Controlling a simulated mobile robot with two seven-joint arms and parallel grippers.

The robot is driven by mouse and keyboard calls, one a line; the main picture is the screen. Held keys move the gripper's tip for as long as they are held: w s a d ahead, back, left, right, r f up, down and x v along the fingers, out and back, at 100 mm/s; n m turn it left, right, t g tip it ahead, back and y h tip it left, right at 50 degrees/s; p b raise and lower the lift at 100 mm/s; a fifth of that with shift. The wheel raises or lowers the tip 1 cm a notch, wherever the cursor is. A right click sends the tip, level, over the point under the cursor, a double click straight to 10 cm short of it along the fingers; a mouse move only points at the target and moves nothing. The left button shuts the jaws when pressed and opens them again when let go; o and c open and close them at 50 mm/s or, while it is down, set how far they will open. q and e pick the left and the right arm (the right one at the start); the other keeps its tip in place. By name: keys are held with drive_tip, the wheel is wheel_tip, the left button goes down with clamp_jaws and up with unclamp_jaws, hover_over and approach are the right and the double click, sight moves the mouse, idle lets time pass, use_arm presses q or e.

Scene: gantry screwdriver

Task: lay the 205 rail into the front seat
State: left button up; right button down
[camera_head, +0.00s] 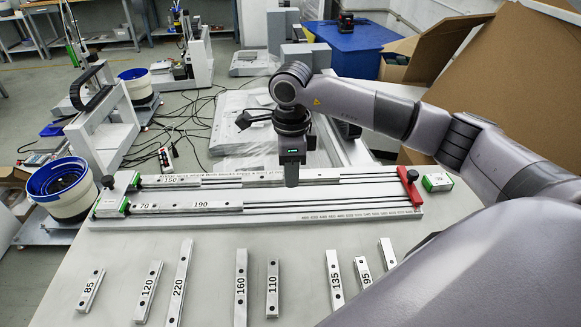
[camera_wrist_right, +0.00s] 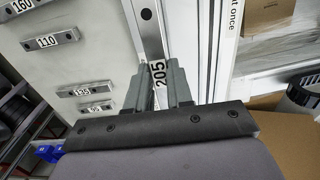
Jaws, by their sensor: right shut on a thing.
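The 205 rail (camera_wrist_right: 159,72) is a pale metal bar with a dark hole, held between the fingers of my right gripper (camera_wrist_right: 160,88). In the head view my right gripper (camera_head: 291,184) is over the middle of the long fixture, pointing down. The rail runs along the fixture's length; its height above the fixture cannot be told. The front seat (camera_head: 330,204) is the fixture's nearer row. It holds the 70 rail (camera_head: 144,207) and 190 rail (camera_head: 202,205) at its left, with bare track to their right. My left gripper is not in view.
The rear row holds the 150 rail (camera_head: 170,180). A red end piece (camera_head: 411,187) is at the fixture's right. Several loose rails, including the 160 rail (camera_head: 241,284) and 220 rail (camera_head: 179,284), lie on the table in front. An open cardboard box (camera_head: 500,60) stands behind my right arm.

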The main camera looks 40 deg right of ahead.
drive_tip(key=shift+f+b, duration=0.4)
drive_tip(key=shift+f, duration=0.2)
drive_tip(key=b, duration=0.3)
hover_over(291, 206)
wheel_tip(291, 206, down, 4)
drive_tip(key=shift+f, duration=0.45)
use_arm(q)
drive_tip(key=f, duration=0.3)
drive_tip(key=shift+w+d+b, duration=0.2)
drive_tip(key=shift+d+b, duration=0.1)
use_arm(e)
drive_tip(key=shift+f, duration=0.15)
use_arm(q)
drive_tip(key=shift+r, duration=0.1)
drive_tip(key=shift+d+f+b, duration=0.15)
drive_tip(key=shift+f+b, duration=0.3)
use_arm(e)
drive_tip(key=shift+f, duration=0.55)
drive_tip(key=c, duration=0.9)
unclamp_jaws()
